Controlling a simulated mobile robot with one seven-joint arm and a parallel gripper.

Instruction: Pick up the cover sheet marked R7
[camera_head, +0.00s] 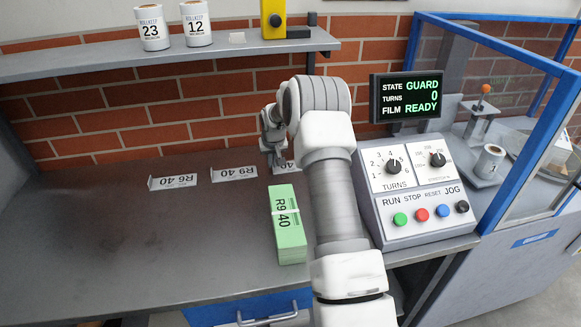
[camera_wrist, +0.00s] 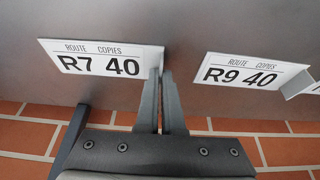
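The cover sheet marked R7 (camera_wrist: 98,58) is a white card printed "R7 40", flat on the grey bench in the wrist view. In the head view the cover sheet (camera_head: 287,167) is partly hidden behind my gripper, with only "40" readable. My gripper (camera_wrist: 162,72) has its fingers nearly together at the sheet's right edge in the wrist view, shut on the edge tab there. The tab itself is mostly hidden between the fingers. In the head view my gripper (camera_head: 273,157) is low over the bench, beside the brick wall.
Sheets R9 (camera_head: 234,173) and R6 (camera_head: 173,181) lie left along the bench. A green bundle (camera_head: 291,238) marked R9 40 stands in front, close to my arm. A control panel (camera_head: 420,190) stands to the right. The left bench is clear.

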